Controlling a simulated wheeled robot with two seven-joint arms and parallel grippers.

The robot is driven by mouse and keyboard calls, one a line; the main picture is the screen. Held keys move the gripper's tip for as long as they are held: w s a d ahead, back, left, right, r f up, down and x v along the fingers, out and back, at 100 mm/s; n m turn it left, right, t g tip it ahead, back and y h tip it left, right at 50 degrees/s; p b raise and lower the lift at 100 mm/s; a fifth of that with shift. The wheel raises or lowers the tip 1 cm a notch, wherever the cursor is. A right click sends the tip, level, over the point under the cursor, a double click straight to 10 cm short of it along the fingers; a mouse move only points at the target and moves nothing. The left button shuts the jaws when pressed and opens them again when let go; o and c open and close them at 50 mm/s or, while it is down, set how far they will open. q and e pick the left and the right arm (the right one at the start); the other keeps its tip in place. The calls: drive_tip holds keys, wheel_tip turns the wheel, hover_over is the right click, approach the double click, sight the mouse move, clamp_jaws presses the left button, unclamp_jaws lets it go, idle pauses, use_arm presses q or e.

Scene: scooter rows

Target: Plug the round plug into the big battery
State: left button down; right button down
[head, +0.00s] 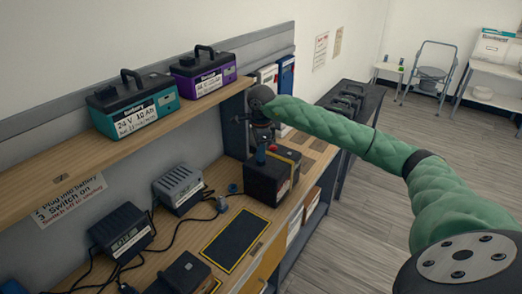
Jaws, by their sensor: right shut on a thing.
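My right gripper (262,133) points down over the black battery (264,184) on the bench. It is shut on a small blue piece (261,156), which looks like a plug, at the battery's top. I cannot tell whether this piece is seated or just above the battery. The battery has red and yellow marks on top, partly hidden by the gripper. My left gripper is not in view.
A teal battery (133,107) and a purple battery (203,72) stand on the shelf above. A grey charger (178,188) and a black charger (122,232) with loose cables stand on the bench. A yellow-edged dark mat (232,240) is bare.

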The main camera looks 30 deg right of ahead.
drive_tip(key=shift+f, duration=0.1)
drive_tip(key=c, duration=1.2)
unclamp_jaws()
drive_tip(key=shift+r, duration=0.2)
drive_tip(key=shift+r, duration=0.3)
drive_tip(key=shift+r+b, duration=1.3)
drive_tip(key=shift+r, duration=2.15)
